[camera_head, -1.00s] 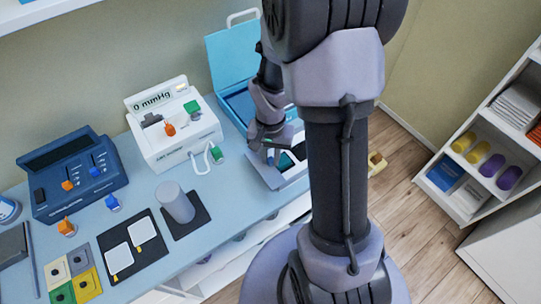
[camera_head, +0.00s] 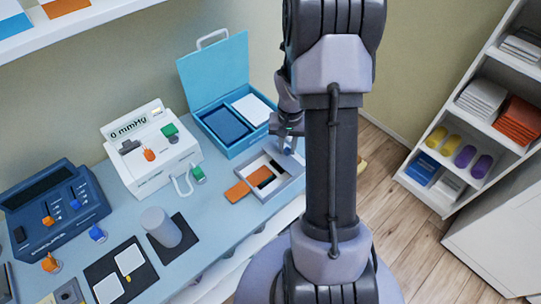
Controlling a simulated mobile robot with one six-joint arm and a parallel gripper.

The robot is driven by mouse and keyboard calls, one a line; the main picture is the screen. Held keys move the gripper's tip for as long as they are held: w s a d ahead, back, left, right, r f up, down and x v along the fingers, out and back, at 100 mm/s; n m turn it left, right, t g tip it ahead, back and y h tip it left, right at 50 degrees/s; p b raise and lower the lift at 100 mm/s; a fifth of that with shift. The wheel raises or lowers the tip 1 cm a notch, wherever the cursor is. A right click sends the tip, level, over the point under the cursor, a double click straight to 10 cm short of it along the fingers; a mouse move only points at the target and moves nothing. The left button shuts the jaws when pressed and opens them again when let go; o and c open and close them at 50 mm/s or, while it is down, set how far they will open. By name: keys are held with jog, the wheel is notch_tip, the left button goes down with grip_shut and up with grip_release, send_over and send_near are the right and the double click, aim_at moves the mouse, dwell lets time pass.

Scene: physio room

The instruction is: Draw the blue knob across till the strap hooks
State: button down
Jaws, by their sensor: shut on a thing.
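A pale grey open frame (camera_head: 292,184) lies on the table's right end, with white and black surfaces inside. A flat orange piece (camera_head: 238,192) lies beside its left edge. My gripper (camera_head: 288,142) is low at the frame's far right corner, partly edge-on to the camera. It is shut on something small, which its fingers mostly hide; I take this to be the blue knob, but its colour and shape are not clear. I cannot make out the strap or whether it is hooked.
An open blue case (camera_head: 240,152) stands just behind the frame. A white gauge box (camera_head: 155,165), a green peg (camera_head: 198,174) and a grey cylinder (camera_head: 160,227) are to the left. My arm column blocks the view to the right.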

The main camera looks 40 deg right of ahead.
jog(key=shift+w+d, duration=0.1)
jog(key=shift+d, duration=1.8)
jog(key=c, duration=1.5)
grip_release()
jog(key=shift+c, duration=0.2)
jog(key=shift+o, duration=1.3)
jog(key=shift+d, duration=0.2)
jog(key=shift+a, duration=0.1)
notch_tip(320, 180, up, 18)
jog(key=p, duration=0.5)
jog(key=shift+f, duration=0.25)
